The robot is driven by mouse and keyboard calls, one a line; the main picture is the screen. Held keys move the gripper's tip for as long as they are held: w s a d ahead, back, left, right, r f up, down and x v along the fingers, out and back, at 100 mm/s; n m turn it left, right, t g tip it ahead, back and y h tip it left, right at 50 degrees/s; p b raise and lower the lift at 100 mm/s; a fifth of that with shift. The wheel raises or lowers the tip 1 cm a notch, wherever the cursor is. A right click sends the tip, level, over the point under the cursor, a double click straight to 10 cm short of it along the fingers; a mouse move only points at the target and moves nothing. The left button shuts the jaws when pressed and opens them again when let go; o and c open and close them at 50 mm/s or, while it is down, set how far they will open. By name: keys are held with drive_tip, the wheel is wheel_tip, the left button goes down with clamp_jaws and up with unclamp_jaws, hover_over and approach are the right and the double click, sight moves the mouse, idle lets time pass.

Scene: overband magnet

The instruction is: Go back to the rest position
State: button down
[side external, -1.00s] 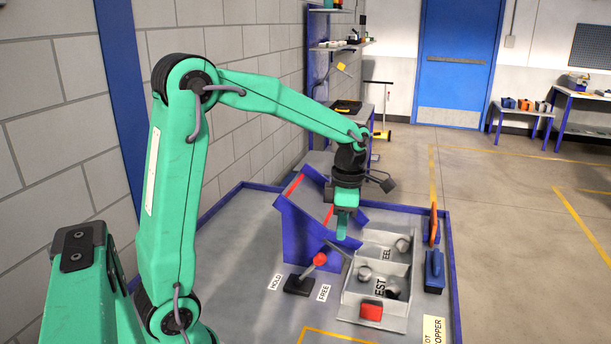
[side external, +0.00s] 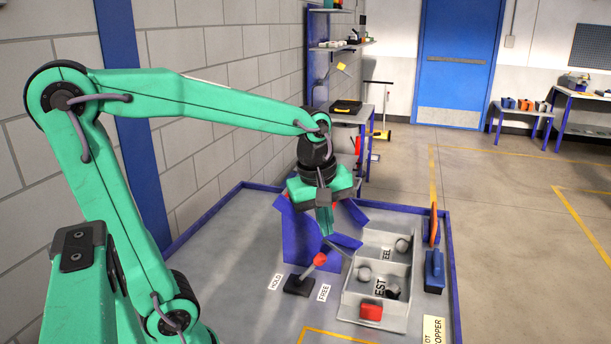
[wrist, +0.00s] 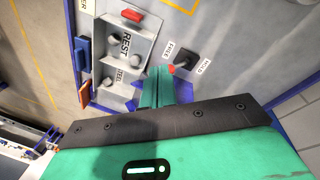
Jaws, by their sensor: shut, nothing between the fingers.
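My gripper (side external: 325,220) is shut and empty. In the side external view it points down in front of the blue chute-like stand (side external: 297,232), above the table. In the wrist view its green fingers (wrist: 158,88) are together. The red-knobbed lever (side external: 320,259) stands on a black base between the HOLD and FREE labels, just below my gripper; it also shows in the wrist view (wrist: 173,68).
An orange piece (side external: 434,224) and a blue block (side external: 435,270) stand along the table's right side. A blue rim (side external: 223,205) edges the table. A block wall (side external: 235,150) is behind my arm on the left. The floor (side external: 510,230) to the right is clear.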

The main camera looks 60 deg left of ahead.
drive_tip(key=s+d+r+m+t, duration=0.1)
drive_tip(key=s+d+m+t, duration=0.2)
drive_tip(key=s+m, duration=0.5)
drive_tip(key=m, duration=0.8)
drive_tip(key=shift+d+t, duration=0.15)
drive_tip(key=shift+t, duration=0.15)
drive_tip(key=shift+s, duration=0.1)
